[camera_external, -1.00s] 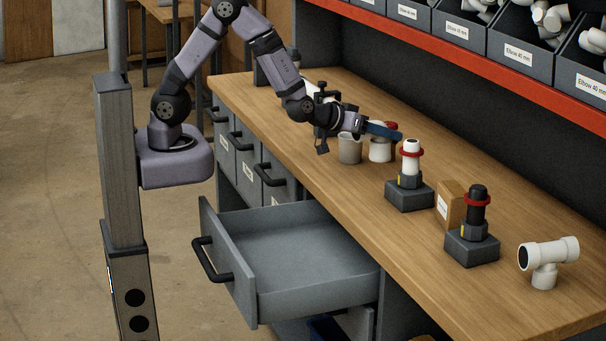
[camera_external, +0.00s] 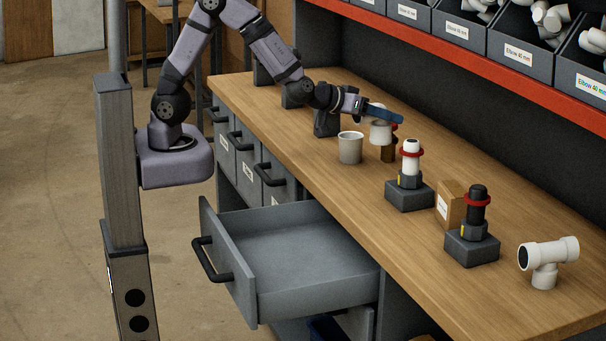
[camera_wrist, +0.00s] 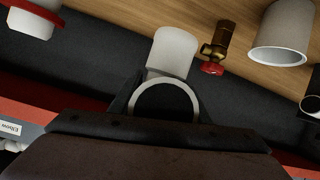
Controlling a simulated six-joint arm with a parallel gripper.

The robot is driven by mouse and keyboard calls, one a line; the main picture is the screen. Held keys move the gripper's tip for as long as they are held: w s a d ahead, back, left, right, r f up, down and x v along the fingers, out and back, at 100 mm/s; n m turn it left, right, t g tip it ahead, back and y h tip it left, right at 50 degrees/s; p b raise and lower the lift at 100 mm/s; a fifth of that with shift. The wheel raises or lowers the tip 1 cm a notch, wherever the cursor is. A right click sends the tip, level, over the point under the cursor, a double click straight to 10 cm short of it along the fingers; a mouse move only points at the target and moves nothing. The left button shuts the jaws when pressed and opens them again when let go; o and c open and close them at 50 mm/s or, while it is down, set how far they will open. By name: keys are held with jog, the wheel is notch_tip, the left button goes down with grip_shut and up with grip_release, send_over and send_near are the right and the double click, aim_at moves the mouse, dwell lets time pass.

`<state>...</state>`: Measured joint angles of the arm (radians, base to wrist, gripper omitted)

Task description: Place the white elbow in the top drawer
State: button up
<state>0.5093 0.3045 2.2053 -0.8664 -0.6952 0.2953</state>
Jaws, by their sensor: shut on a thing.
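The white elbow (camera_external: 381,133) hangs below my gripper (camera_external: 384,113), which is shut on it, above the wooden bench. In the wrist view the elbow (camera_wrist: 173,52) shows its white tube and round open end between the dark fingers (camera_wrist: 166,100). The elbow is clear of the bench top. The open grey drawer (camera_external: 300,247) is pulled out from the bench at the lower middle. Its visible inside is empty. My gripper is behind and to the right of it in the picture.
A grey cup (camera_external: 350,149) and a brass valve with red handle (camera_wrist: 216,48) stand near the gripper. Stands with a white fitting (camera_external: 410,165) and a black fitting (camera_external: 476,205), a small box (camera_external: 449,203) and a white tee (camera_external: 546,260) are to the right.

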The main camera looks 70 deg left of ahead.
jog(key=shift+s+d+f+m+h+b, duration=0.1)
jog(key=shift+s+d+m+h+b, duration=0.25)
jog(key=shift+b, duration=0.4)
jog(key=shift+s+d+r+h, duration=0.1)
jog(key=shift+d+r+h, duration=0.05)
jog(key=shift+r+h, duration=0.1)
jog(key=shift+f+b, duration=0.45)
jog(key=shift+f, duration=4.55)
jog(key=shift+f, duration=0.15)
jog(key=o, duration=1.1)
